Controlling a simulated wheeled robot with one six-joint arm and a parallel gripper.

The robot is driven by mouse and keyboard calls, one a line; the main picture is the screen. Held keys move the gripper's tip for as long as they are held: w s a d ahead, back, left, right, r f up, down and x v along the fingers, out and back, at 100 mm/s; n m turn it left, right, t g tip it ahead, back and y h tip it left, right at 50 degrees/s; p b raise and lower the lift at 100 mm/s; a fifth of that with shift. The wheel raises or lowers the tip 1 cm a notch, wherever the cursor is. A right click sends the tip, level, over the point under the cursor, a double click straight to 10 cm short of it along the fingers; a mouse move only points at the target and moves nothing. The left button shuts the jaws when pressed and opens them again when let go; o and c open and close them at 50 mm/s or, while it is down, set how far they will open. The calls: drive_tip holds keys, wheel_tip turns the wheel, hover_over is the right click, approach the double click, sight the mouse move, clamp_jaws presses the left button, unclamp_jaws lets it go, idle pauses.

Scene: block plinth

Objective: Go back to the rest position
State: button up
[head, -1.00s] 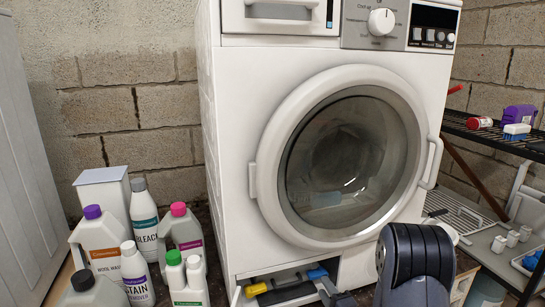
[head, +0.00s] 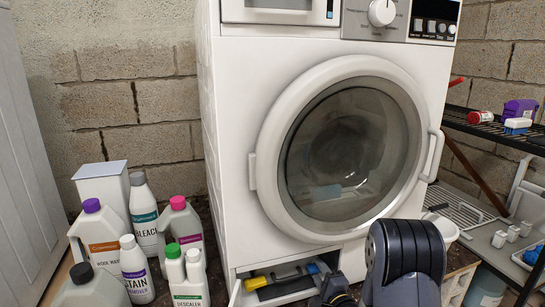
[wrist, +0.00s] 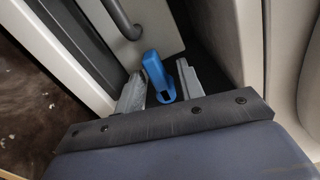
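My arm rises at the lower right of the head view, in front of the washing machine (head: 226,170). My gripper (wrist: 158,80) shows in the wrist view with its two grey fingers spread apart. A blue piece (wrist: 157,75) stands between and beyond the fingers, with a gap on at least the right side. In the head view my gripper is low by the open compartment (head: 290,290) under the machine's door, mostly hidden by my arm. A yellow and black item (head: 275,284) and a blue part (head: 318,268) lie in that compartment.
Several bottles, including a bleach bottle (head: 143,215), stand left of the machine. A black wire shelf (head: 487,128) with small goods is at the right, above a lower shelf with white cups. The round door (head: 345,150) is closed.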

drive_tip(key=shift+d+r+m, duration=0.1)
drive_tip(key=shift+r+m, duration=0.2)
drive_tip(key=shift+m, duration=1)
